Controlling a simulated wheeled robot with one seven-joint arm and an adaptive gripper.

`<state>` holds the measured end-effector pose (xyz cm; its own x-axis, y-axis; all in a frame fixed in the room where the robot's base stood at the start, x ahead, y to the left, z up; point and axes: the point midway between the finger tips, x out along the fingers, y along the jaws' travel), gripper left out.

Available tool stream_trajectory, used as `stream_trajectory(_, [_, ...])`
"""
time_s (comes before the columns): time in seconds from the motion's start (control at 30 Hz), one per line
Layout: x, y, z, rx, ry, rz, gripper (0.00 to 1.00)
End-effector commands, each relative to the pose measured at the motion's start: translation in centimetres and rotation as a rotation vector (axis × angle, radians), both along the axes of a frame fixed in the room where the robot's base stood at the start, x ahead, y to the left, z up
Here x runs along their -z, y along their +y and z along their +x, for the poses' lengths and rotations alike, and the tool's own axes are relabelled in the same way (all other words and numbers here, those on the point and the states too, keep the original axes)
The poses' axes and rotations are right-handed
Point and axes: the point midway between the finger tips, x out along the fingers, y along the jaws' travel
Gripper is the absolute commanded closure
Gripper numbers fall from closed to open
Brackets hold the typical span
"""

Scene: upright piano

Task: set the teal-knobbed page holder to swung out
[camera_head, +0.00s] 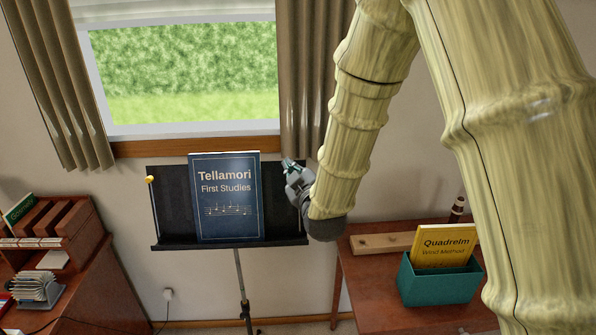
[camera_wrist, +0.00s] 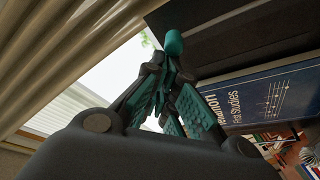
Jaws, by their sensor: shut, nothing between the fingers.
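The teal knob (camera_wrist: 173,43) of the page holder shows in the wrist view, just beyond my fingertips, against the dark music stand desk. I cannot tell whether they touch. My gripper (camera_wrist: 168,80) has teal finger pads and is shut with nothing held. In the head view my gripper (camera_head: 288,166) is at the upper right edge of the black music stand (camera_head: 172,215) and hides most of that corner. The holder's rod and its angle are not clear. A blue book, Tellamori First Studies (camera_head: 226,218), stands on the desk; it also shows in the wrist view (camera_wrist: 270,98).
A yellow-knobbed holder (camera_head: 150,180) is at the stand's left edge. A curtain (camera_head: 305,80) hangs behind my gripper. At right, a table (camera_head: 360,285) bears a teal box (camera_head: 440,286) with a yellow book (camera_head: 443,247).

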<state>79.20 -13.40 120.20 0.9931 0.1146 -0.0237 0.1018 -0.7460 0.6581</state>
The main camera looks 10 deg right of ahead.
Motion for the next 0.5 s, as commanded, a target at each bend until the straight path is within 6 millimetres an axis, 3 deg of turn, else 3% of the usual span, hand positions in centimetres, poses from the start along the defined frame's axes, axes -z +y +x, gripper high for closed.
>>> stream_trajectory(0.23, [-0.6, 0.3, 0.1, 0.002, -0.001, -0.001, 1.0])
stream_trajectory(0.5, [-3.3, 2.4, 0.7, 0.004, -0.003, -0.001, 1.0])
